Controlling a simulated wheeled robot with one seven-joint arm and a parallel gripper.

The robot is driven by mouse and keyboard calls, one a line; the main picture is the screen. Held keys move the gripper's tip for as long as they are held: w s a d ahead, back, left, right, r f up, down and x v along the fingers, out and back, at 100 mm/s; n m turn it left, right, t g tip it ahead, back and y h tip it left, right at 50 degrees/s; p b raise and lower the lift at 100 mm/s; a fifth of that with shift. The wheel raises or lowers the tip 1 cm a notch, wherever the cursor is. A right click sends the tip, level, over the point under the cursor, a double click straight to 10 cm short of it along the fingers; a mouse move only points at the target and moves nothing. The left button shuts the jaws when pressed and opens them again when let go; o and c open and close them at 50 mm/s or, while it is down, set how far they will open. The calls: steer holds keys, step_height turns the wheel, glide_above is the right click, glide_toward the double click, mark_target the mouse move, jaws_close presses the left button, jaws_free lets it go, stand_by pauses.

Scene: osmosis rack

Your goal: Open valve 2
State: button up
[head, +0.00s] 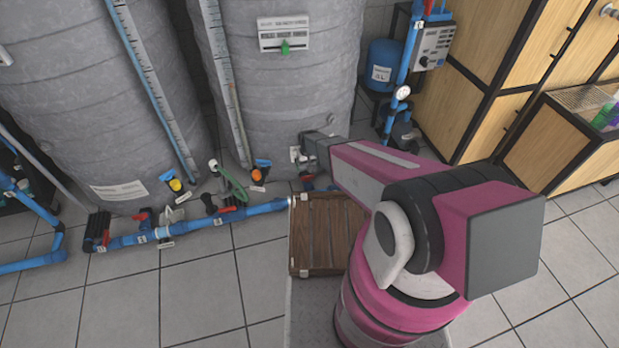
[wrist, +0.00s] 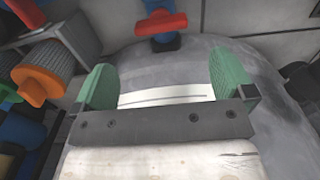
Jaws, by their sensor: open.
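My gripper (head: 318,150) hangs at the foot of the right-hand grey tank (head: 280,120) in the head view. In the wrist view its green-padded fingers (wrist: 165,87) are wide apart with nothing between them. A red-handled valve (wrist: 162,22) with a blue body lies beyond the fingertips at the top of the wrist view, apart from them. A red and blue valve (head: 308,183) shows partly below my gripper in the head view. Other red handles (head: 225,209) sit along the blue floor pipe (head: 190,226). The labels are too small to read, so I cannot tell which is valve 2.
An orange ribbed fitting (wrist: 42,82) lies left of my fingers in the wrist view. A brown wooden crate (head: 322,235) stands below my arm. A blue pipe with a gauge (head: 403,92) and wooden cabinets (head: 500,70) stand right. Tiled floor is clear at front left.

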mark_target(308, 176)
step_height(308, 176, down, 9)
steer(key=shift+f, duration=0.15)
steer(key=c, duration=0.8)
